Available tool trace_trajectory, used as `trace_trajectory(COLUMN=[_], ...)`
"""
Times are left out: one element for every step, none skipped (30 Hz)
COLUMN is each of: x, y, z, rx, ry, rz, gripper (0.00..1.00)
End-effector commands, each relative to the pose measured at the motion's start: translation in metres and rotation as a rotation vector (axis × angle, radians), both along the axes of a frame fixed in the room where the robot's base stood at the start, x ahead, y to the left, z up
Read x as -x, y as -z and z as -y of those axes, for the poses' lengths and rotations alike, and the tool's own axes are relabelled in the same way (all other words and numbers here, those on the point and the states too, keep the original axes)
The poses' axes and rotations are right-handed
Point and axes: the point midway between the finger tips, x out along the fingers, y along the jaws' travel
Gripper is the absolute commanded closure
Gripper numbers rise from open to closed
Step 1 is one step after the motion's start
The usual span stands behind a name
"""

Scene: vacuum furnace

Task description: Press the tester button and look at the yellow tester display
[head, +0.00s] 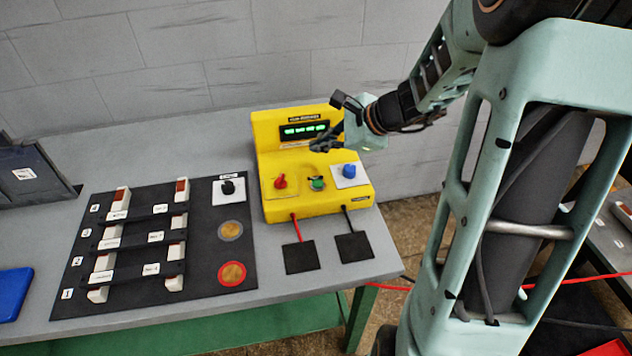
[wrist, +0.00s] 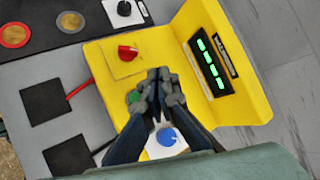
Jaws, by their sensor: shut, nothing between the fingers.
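The yellow tester (head: 318,205) stands on the grey bench with its display (head: 304,130) lit in green segments. The display also shows in the wrist view (wrist: 211,65), turned sideways; I cannot read its value surely. On the tester's lower face are a red knob (head: 280,181), a green button (head: 317,183) and a blue knob (head: 349,171). My gripper (head: 322,146) is shut and empty above the tester, in front of the display. In the wrist view my gripper's fingertips (wrist: 160,75) lie beside the green button (wrist: 134,96) and partly cover it. I cannot tell whether they touch.
A black board (head: 130,285) with white-ended holders, a black knob (head: 228,187) and two round copper-coloured discs lies left of the tester. Two black pads (head: 301,257) with red and black leads lie in front. A blue tray (head: 14,293) is at far left.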

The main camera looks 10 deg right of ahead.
Motion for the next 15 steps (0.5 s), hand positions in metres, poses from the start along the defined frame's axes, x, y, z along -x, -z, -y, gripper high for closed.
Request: trace_trajectory(x=[0.0,0.0,0.0,0.0,0.0,0.0,0.0,0.0,0.0,0.0,0.0,0.001,0.001,0.001,0.001], y=[0.0,0.0,0.001,0.002,0.003,0.004,0.006,0.008,0.011,0.014,0.017,0.021,0.025,0.029,0.035], z=[0.0,0.0,0.0,0.0,0.0,0.0,0.0,0.0,0.0,0.0,0.0,0.0,0.0,0.0,0.0], rx=[0.0,0.0,0.0,0.0,0.0,0.0,0.0,0.0,0.0,0.0,0.0,0.0,0.0,0.0,0.0], ry=[0.0,-0.001,-0.001,-0.001,-0.001,-0.001,-0.001,-0.001,-0.001,-0.001,-0.001,-0.001,-0.001,-0.001,-0.001], rz=[0.0,-0.001,-0.001,-0.001,-0.001,-0.001,-0.001,-0.001,-0.002,-0.002,-0.002,-0.002,-0.002,-0.003,-0.003], gripper=[1.0,1.0,1.0,1.0,1.0,1.0,1.0,1.0,1.0,1.0,1.0,1.0,1.0,1.0,1.0])
